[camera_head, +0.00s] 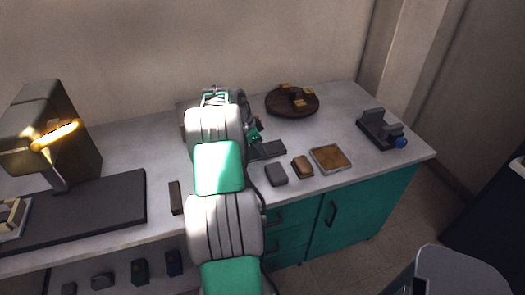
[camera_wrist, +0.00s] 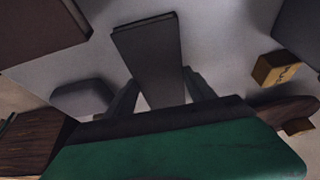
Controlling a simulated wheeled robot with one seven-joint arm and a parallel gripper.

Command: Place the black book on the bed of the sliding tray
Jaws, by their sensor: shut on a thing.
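The black book is a dark flat slab (camera_wrist: 148,50) standing out from between my gripper's fingers in the wrist view. My gripper (camera_wrist: 162,92) is shut on it, with one finger on each side. In the head view a dark flat slab (camera_head: 268,150), apparently this book, shows just right of my arm, low over or on the bench; I cannot tell whether it touches. My arm hides most of my gripper there. I cannot tell for sure which thing is the sliding tray; a long dark flat bed (camera_head: 115,203) lies under the lit press (camera_head: 47,125) at the left.
A round wooden stand with yellow blocks (camera_head: 292,102) is at the back. A grey block (camera_head: 276,174), a brown block (camera_head: 302,167) and a tan square tray (camera_head: 331,158) lie near the front edge. A device with a blue knob (camera_head: 381,130) stands right. A dark strip (camera_head: 176,198) lies left of my arm.

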